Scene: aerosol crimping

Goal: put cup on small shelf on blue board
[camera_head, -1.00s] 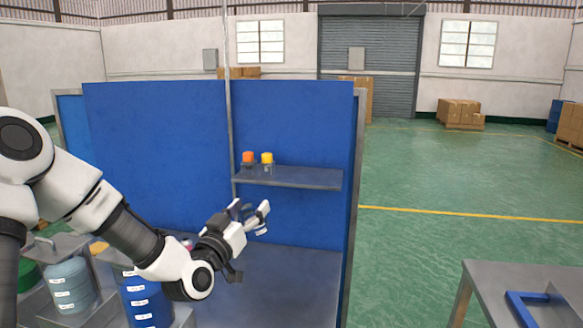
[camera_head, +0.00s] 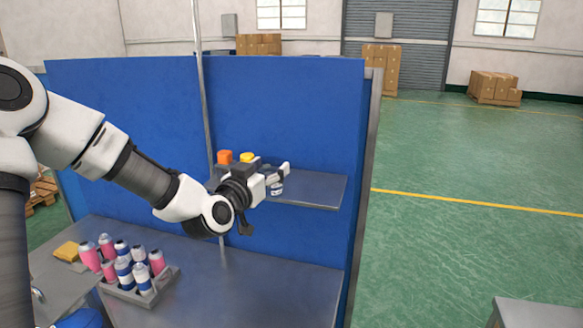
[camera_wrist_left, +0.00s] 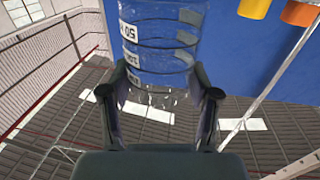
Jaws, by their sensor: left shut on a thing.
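My left gripper (camera_head: 277,178) is at the height of the small grey shelf (camera_head: 318,188) on the blue board (camera_head: 290,105). It is shut on a clear cup (camera_head: 276,187), which the gripper partly hides in the head view. In the left wrist view the cup (camera_wrist_left: 160,45) is transparent with dark bands and white labels, between the two fingers (camera_wrist_left: 162,92). The cup overlaps the shelf's front edge in the head view; I cannot tell whether it touches the shelf. My right gripper is out of view.
An orange-capped item (camera_head: 224,157) and a yellow-capped item (camera_head: 247,158) stand at the shelf's left end. The shelf's right part is free. Below, a grey tray (camera_head: 165,285) holds several pink and blue-white bottles beside a yellow block (camera_head: 66,251). A thin pole (camera_head: 202,100) rises by the board.

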